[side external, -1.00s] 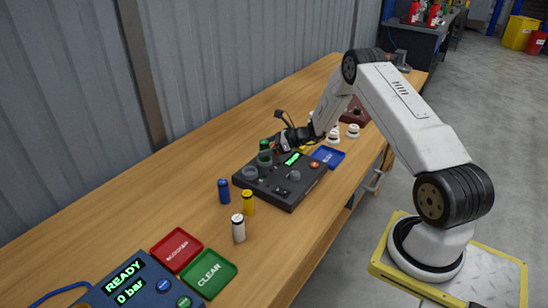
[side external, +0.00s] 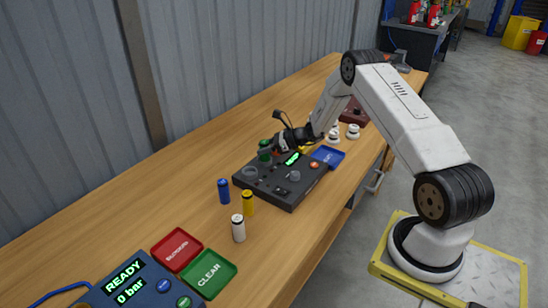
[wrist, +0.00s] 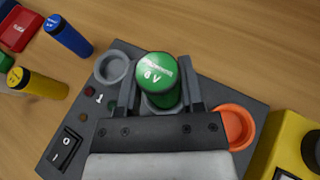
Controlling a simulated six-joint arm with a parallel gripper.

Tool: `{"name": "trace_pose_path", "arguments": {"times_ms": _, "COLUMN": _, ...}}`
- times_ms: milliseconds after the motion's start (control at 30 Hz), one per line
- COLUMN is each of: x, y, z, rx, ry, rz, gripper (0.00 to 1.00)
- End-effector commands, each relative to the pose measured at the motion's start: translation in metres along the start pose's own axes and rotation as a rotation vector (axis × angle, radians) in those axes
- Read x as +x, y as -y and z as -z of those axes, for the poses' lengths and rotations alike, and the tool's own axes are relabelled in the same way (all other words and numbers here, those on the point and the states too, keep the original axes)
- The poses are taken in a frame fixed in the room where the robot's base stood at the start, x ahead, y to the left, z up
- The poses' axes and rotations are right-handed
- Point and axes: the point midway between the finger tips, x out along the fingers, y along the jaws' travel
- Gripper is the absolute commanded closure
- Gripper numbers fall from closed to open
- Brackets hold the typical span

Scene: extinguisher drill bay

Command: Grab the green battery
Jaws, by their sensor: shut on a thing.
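The green battery (side external: 264,147) stands upright at the back of the dark tester box (side external: 283,192). It appears to sit in or just over a grey ring socket there; its base is partly hidden. In the wrist view the green battery (wrist: 156,70) shows its labelled top, centred between the two fingers. My gripper (wrist: 157,95) is shut on it, one finger on each side. In the side view my gripper (side external: 273,148) reaches it from the right.
An empty grey ring (wrist: 113,68) and an orange ring (wrist: 236,126) flank the battery. Blue (side external: 224,191), yellow (side external: 248,203) and white (side external: 238,228) batteries stand left of the box. A blue tray (side external: 328,156) lies to its right.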

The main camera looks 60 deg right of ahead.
Motion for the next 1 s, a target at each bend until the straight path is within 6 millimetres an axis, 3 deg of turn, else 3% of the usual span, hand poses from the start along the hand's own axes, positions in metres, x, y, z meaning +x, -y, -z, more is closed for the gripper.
{"name": "trace_pose_path", "arguments": {"times_ms": 367, "x": -0.002, "y": 0.0, "z": -0.004, "rx": -0.001, "ry": 0.001, "rz": 0.0, "gripper": 1.0}}
{"name": "trace_pose_path", "arguments": {"times_ms": 633, "x": -0.009, "y": 0.001, "z": -0.024, "rx": -0.003, "ry": 0.002, "rz": 0.0, "gripper": 1.0}}
{"name": "trace_pose_path", "arguments": {"times_ms": 1000, "x": -0.042, "y": -0.022, "z": -0.054, "rx": -0.001, "ry": 0.002, "rz": 0.001, "gripper": 1.0}}
